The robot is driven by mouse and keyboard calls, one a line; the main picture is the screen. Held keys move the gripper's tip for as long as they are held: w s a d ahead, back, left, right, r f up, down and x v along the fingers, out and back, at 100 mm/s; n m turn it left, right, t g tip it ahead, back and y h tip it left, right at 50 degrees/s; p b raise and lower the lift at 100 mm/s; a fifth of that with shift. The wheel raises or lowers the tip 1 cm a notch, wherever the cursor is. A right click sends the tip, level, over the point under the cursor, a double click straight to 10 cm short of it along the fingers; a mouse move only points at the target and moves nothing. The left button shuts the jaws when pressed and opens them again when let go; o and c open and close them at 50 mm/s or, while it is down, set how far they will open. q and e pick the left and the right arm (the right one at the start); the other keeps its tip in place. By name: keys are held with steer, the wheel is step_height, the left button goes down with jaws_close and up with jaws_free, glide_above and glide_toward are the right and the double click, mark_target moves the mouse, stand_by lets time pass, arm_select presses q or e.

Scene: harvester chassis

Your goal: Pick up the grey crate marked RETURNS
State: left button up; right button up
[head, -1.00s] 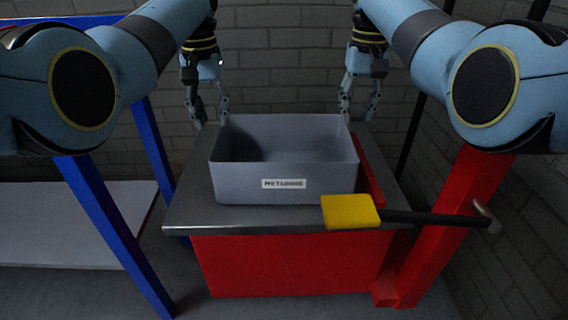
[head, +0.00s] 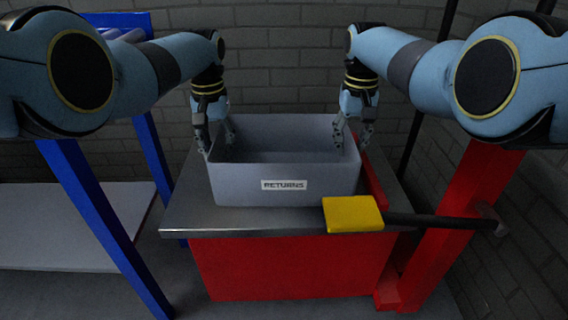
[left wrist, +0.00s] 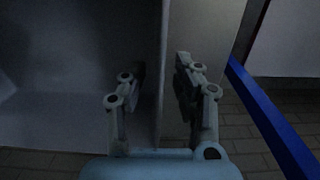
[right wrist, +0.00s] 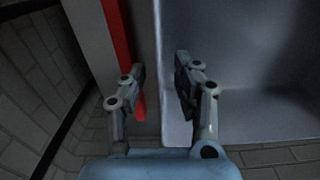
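The grey crate (head: 235,188) stands upright on a metal-topped red cart, its white RETURNS label (head: 284,185) facing me. It looks empty. My left gripper (head: 218,150) points down at the crate's left wall, one finger inside and one outside. In the left wrist view the open fingers (left wrist: 160,72) have the crate wall (left wrist: 158,40) between them, with gaps showing. My right gripper (head: 352,145) straddles the right wall in the same way. In the right wrist view its fingers (right wrist: 160,72) are open around the crate's wall (right wrist: 250,60).
The cart's grey top (head: 260,221) has bare margins around the crate. A yellow block (head: 352,214) on a dark bar sits at its front right. A red post (head: 440,235) stands right, a blue-legged rack (head: 100,225) left. A brick wall is behind.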

arm_select(q)
steer(key=shift+w+f, duration=0.1)
steer(key=shift+f, duration=0.6)
arm_select(e)
steer(key=shift+f, duration=0.65)
arm_select(q)
steer(key=shift+f, duration=0.55)
arm_select(e)
steer(key=shift+f, duration=0.6)
arm_select(q)
jaws_close()
arm_select(e)
jaws_close()
